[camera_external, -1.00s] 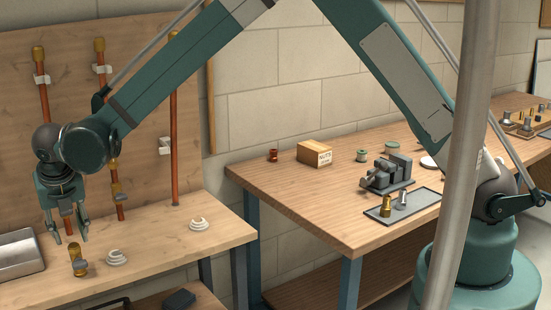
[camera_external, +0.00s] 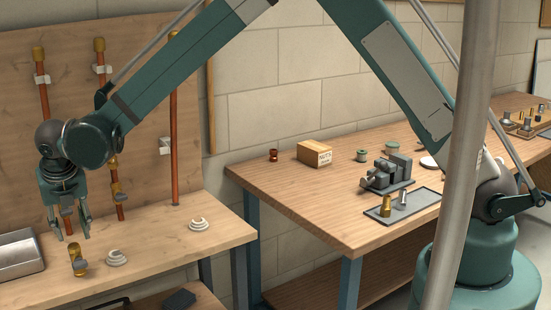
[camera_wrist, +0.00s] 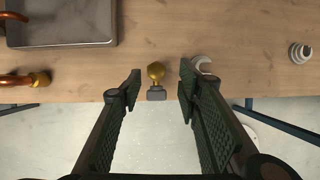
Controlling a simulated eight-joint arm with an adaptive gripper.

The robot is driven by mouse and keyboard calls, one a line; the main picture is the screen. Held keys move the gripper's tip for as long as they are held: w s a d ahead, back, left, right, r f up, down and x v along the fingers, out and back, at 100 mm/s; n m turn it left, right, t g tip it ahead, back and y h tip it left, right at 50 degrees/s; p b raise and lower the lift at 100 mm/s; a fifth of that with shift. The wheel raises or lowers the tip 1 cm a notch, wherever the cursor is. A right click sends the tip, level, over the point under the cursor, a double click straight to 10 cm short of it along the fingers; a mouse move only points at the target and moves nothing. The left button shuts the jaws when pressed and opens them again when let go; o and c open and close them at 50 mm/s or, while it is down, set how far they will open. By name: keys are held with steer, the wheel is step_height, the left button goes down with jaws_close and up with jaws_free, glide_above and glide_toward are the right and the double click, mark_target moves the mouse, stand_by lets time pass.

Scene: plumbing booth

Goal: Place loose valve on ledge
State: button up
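A loose brass valve (camera_external: 79,265) with a grey handle stands on the wooden ledge (camera_external: 165,248) of the left bench, near its front edge. In the wrist view the valve (camera_wrist: 156,72) shows between the two fingers, with its grey handle towards the ledge's front edge. My gripper (camera_external: 73,235) is open and empty, pointing down just above the valve. In the wrist view my gripper (camera_wrist: 160,78) has a clear gap on each side of the valve. I see no contact. Another brass valve (camera_external: 117,190) is on a copper pipe behind.
White coil-like pieces (camera_external: 116,257) and (camera_external: 199,224) lie to the valve's right. A grey metal tray (camera_external: 20,254) is at the left. Copper pipes (camera_external: 174,120) stand against the back board. The right bench holds a box (camera_external: 314,153) and a vise (camera_external: 388,174).

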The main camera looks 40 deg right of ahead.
steer(key=w+d+r+m, duration=0.2)
steer(key=d+r+m, duration=0.2)
steer(key=d+r, duration=0.4)
steer(key=w+d+r+m, duration=0.1)
steer(key=d+r+m, duration=0.3)
steer(key=d, duration=0.7)
steer(key=s+d+r+m, duration=0.2)
steer(key=d+r+m, duration=0.25)
steer(key=d, duration=0.55)
steer(key=s+d+r+m, duration=0.25)
steer(key=d+r, duration=0.35)
steer(key=d, duration=0.4)
steer(key=s+d+r+m+t, duration=0.1)
steer(key=s+d+r+m, duration=0.1)
steer(key=s+d+m, duration=0.8)
steer(key=s+d+r+m+t, duration=0.1)
steer(key=s+d+m, duration=0.5)
steer(key=d, duration=0.9)
steer(key=s+d+f+m, duration=0.3)
steer(key=s+d+m, duration=0.1)
steer(key=s, duration=0.4)
steer(key=shift+s+d+m+t, duration=0.3)
steer(key=shift+d, duration=0.55)
